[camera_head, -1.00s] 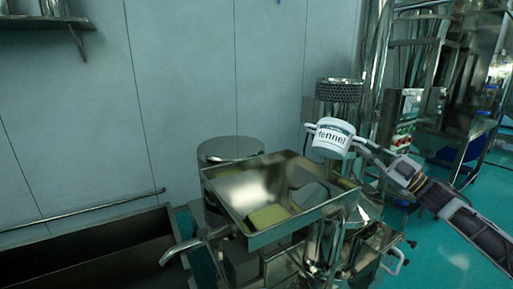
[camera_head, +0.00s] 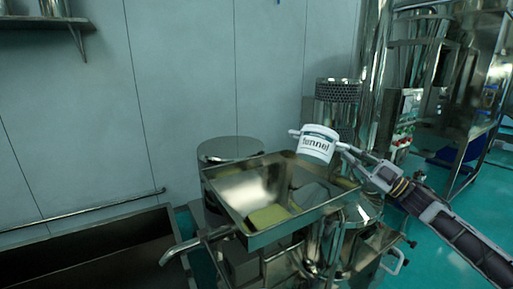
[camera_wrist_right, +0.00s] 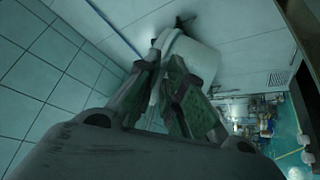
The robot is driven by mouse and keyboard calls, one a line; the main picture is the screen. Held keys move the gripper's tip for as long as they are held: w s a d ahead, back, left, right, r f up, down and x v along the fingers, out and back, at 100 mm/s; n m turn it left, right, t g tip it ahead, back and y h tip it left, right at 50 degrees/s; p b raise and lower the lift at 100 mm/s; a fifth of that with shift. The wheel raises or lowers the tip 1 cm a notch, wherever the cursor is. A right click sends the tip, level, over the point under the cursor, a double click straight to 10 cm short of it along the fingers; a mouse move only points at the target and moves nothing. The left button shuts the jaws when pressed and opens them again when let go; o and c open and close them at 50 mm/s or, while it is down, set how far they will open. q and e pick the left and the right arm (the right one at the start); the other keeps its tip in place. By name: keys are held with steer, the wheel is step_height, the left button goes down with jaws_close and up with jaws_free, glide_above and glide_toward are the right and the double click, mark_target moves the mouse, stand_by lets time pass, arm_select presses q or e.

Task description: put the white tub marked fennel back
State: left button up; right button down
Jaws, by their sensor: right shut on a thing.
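The white tub marked fennel (camera_head: 317,146) is held up in the air, slightly tilted, above the back right of the sieve's steel pan (camera_head: 225,192). My right gripper (camera_head: 345,149) comes in from the right and is shut on the tub's right side. In the right wrist view the tub (camera_wrist_right: 195,62) shows just beyond the fingers of the right gripper (camera_wrist_right: 165,70), which close on its handle. Yellow material (camera_head: 268,216) lies in the pan, apart from the tub. My left gripper is not in view.
A steel drum (camera_head: 229,149) stands behind the pan. A perforated metal cylinder (camera_head: 338,91) rises behind the tub. A long trough (camera_head: 95,245) lies at the left, with a wall shelf (camera_head: 40,22) above. Steel equipment (camera_head: 460,80) fills the back right; green floor lies at the right.

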steer(key=s+d+f+m+t+h, duration=0.25)
steer(key=s+f, duration=0.35)
steer(key=f, duration=0.6)
steer(key=s+d+f+m+t+h, duration=0.1)
steer(key=s+d+f+t+h, duration=0.3)
steer(key=f, duration=0.8)
steer(key=s+d+f+m+g+h, duration=0.1)
steer(key=s+f+m+h, duration=0.1)
steer(key=s+f, duration=0.75)
steer(key=a+f+m+t+h, duration=0.1)
steer(key=a+f+m+h, duration=0.1)
steer(key=a, duration=0.6)
steer(key=a+f+m+t+h, duration=0.1)
steer(key=a+f+m+h, duration=0.1)
steer(key=a+f+h, duration=0.2)
steer(key=shift+w+a+t+h, duration=0.35)
steer(key=shift+a+h, duration=1.1)
steer(key=shift+a, duration=0.45)
steer(key=shift+m, duration=0.25)
